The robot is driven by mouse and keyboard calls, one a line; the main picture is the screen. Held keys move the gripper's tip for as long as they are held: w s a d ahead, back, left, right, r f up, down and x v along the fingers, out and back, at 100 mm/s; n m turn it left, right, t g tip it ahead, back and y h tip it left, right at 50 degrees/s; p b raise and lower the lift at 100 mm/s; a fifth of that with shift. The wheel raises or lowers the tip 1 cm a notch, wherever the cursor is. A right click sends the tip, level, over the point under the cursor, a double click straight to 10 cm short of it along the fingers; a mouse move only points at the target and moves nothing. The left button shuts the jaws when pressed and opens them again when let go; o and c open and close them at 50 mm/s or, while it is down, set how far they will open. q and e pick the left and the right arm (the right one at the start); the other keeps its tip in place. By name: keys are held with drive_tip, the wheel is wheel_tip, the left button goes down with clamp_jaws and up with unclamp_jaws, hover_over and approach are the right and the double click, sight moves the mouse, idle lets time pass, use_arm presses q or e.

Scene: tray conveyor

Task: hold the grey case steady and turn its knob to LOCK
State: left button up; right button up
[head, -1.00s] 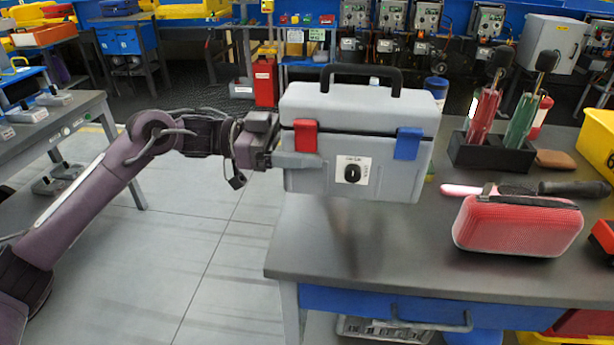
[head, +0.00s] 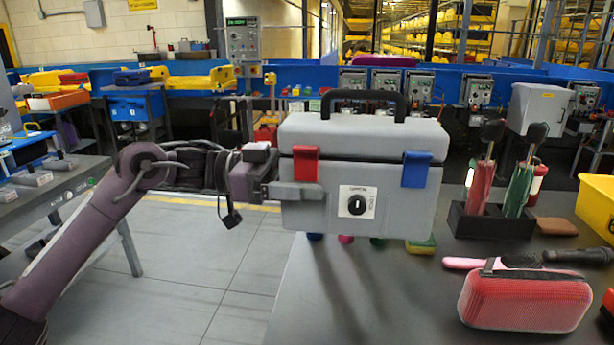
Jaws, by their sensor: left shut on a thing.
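The grey case (head: 300,215) has a black top handle, a red latch on the left and a blue latch on the right. It hangs upright above the table, apart from it. Its black knob (head: 356,205) sits low on the front in a white label with small print. A pale mark on the knob looks roughly upright, but I cannot tell surely which word it points at. My left gripper (head: 290,193) is shut on the case at its left front, below the red latch. My right gripper is out of view.
The dark table (head: 400,300) lies below. A red mesh pouch (head: 525,298), a pink-handled brush and a black tool lie at right. Behind them stands a black holder (head: 490,222) with red and green tools. Small coloured items, including a green-yellow sponge (head: 421,245), show under the case.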

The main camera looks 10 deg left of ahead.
use_arm(q)
drive_tip(key=shift+r, duration=0.25)
drive_tip(key=shift+f, duration=0.1)
